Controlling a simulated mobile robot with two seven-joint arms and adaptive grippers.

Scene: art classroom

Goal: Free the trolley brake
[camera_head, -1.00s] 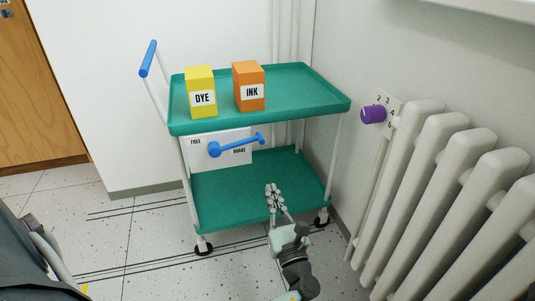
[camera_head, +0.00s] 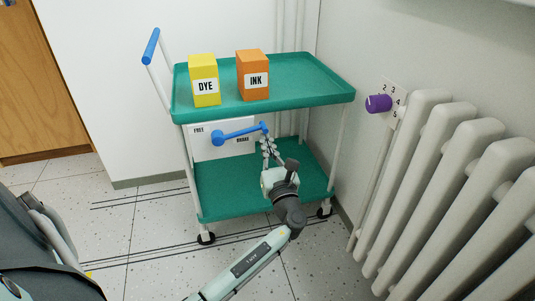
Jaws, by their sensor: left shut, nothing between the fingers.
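The green trolley (camera_head: 300,77) stands against the wall on small wheels. A white plate (camera_head: 208,151) below its top tray is marked FREE at the left and BRAKE at the right. The blue brake lever (camera_head: 240,134) pivots on this plate, and its handle end points right, towards BRAKE. My left gripper (camera_head: 266,140) is shut and empty. Its fingertips are just below the lever's handle end; I cannot tell whether they touch it. My right gripper is not in view.
A yellow DYE box (camera_head: 204,71) and an orange INK box (camera_head: 253,69) stand on the top tray. A white radiator (camera_head: 450,165) with a purple knob (camera_head: 378,103) stands close on the right. Open tiled floor (camera_head: 150,240) lies at the front left.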

